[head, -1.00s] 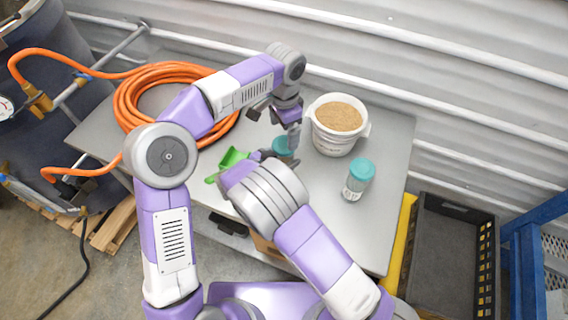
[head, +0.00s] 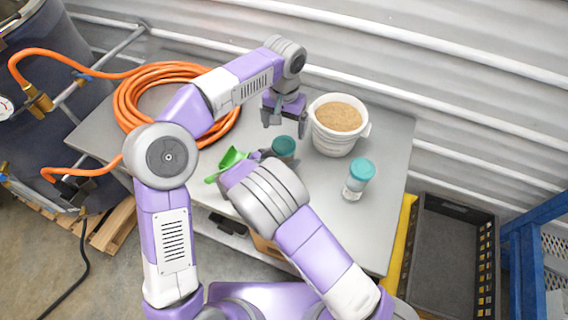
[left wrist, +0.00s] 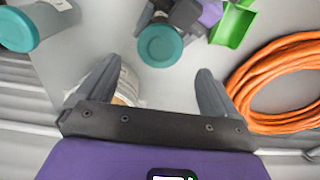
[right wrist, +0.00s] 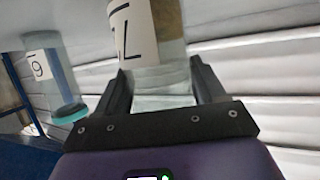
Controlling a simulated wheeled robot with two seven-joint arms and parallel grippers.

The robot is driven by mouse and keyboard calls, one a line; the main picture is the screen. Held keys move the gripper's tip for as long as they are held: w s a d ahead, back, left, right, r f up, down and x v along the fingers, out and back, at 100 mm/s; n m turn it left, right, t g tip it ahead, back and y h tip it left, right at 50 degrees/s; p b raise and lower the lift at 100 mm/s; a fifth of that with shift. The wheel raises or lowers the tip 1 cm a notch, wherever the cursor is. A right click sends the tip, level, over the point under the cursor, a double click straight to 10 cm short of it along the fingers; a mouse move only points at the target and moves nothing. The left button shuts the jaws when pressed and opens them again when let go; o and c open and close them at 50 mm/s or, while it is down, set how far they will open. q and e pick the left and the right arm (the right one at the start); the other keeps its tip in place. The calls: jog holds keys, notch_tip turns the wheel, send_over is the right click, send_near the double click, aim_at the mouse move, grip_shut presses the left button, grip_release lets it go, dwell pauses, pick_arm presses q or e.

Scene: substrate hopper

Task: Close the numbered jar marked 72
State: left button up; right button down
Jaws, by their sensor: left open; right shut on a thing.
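A jar with a teal lid (head: 284,146) stands near the middle of the table. Its label (right wrist: 132,32) shows upside down in the right wrist view; one digit reads as a 7 and the rest is cut off. My right gripper (right wrist: 160,88) is shut on this jar's clear body; in the head view my own forearm mostly hides it. The lid also shows from above in the left wrist view (left wrist: 160,46), over the jar; whether it is tight I cannot tell. My left gripper (head: 284,120) is open and empty, above and behind the lid, apart from it.
A second teal-lidded jar (head: 359,179), label digit like an upside-down 6 (right wrist: 38,68), stands at right. A white bucket (head: 334,140) of brown grains stands just right of my left gripper. A green scoop (head: 228,163) and orange hose coil (head: 130,110) lie left. A dark crate (head: 450,205) is beyond the table's right edge.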

aim_at(284, 144)
pick_arm(q)
notch_tip(284, 144, down, 8)
jog(key=shift+r, duration=0.2)
jog(key=shift+c, duration=0.2)
jog(key=c, duration=1)
jog(key=shift+m, duration=0.9)
jog(key=shift+c, duration=0.2)
jog(key=o, duration=1.2)
notch_tip(284, 144, up, 12)
